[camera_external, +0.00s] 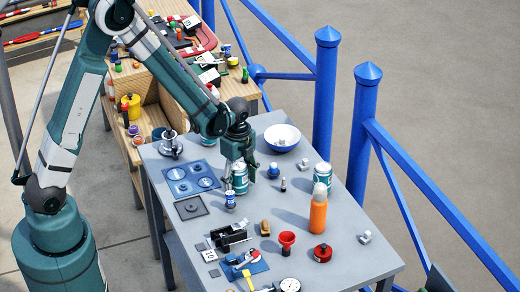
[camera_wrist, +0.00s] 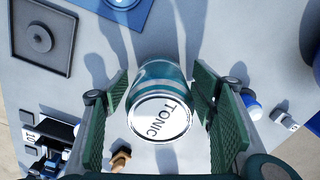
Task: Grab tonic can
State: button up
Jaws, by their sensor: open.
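The tonic can (camera_wrist: 160,118), teal with a white lid reading TONIC, stands between the two green finger pads of my gripper (camera_wrist: 162,92) in the wrist view. The pads are open on either side of it, and a gap shows at each side. In the external view my gripper (camera_external: 239,165) points down over the grey table with the can (camera_external: 240,180) between its fingers. The fingers partly hide the can there.
A blue-and-white small can (camera_external: 230,201) stands just in front of the tonic can. A blue plate with round discs (camera_external: 190,180) lies left. Another teal can (camera_external: 323,173), an orange bottle (camera_external: 318,214) and a bowl (camera_external: 282,137) stand right.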

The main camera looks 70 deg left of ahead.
jog(key=shift+f, duration=0.6)
jog(key=c, duration=1.2)
